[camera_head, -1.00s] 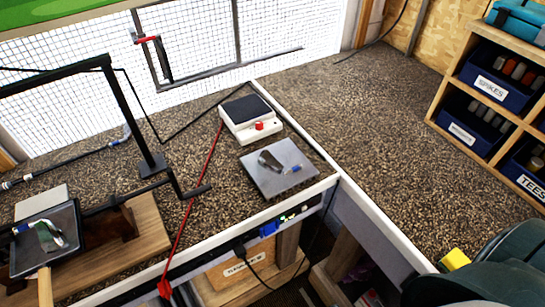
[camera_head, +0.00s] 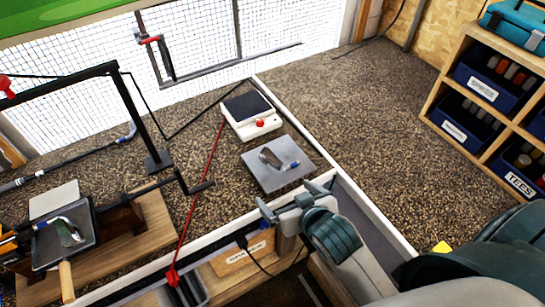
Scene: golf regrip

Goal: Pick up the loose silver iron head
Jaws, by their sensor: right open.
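A silver iron head (camera_head: 268,157) with a blue collar lies on a square grey metal plate (camera_head: 260,176) near the front edge of the bench. Another silver iron head (camera_head: 68,232) lies in a dark square pan (camera_head: 50,250) with a wooden handle at the left. My right gripper (camera_head: 291,198) is in front of the plate, at the bench's front edge. Its fingers are spread apart with nothing between them. It is apart from both iron heads. My left gripper is not in view.
A black stand (camera_head: 128,115) and a long red stick (camera_head: 198,190) are to the left. A wooden shelf (camera_head: 440,100) with blue bins is at the right. The right carpeted surface (camera_head: 375,120) is clear.

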